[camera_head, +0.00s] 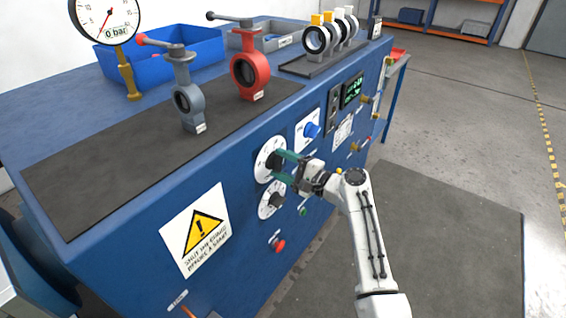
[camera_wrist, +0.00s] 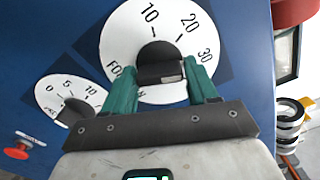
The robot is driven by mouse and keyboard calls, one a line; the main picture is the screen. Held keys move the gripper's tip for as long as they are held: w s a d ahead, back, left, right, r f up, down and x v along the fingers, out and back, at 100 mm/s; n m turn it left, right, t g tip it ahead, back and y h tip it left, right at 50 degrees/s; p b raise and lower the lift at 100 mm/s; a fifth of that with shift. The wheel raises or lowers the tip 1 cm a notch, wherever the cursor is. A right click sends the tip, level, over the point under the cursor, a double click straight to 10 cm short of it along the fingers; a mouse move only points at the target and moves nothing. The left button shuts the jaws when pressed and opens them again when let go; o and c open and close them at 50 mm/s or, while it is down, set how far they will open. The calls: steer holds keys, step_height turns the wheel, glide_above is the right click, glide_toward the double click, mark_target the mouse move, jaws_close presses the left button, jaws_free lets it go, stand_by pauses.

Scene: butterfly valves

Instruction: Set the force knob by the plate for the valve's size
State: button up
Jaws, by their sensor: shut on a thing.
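The force knob (camera_wrist: 157,49) is black, on a white dial marked 10, 20 and 30. The dial's lower lettering is partly hidden by my fingers. In the head view the force dial (camera_head: 265,151) is the upper white dial on the blue bench front. My gripper (camera_head: 281,165) reaches it from the right. Its green fingers (camera_wrist: 161,80) are shut on the knob, one each side. A small white printed plate (camera_head: 343,132) is on the front panel, too small to read. A grey valve (camera_head: 182,101) and a red valve (camera_head: 249,72) stand on the bench with small white tags.
A smaller dial (camera_wrist: 69,101) marked 0, 5, 10 sits beside the force dial. A gauge (camera_head: 106,20) reads 0 bar. Floor is clear at right.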

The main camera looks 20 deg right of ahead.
steer(key=shift+d+f, duration=0.1)
steer(key=shift+f, duration=0.05)
steer(key=o, duration=0.9)
steer(key=v, duration=1)
steer(key=shift+s+d+b, duration=0.2)
steer(key=shift+s+b, duration=0.1)
steer(key=shift+b, duration=0.05)
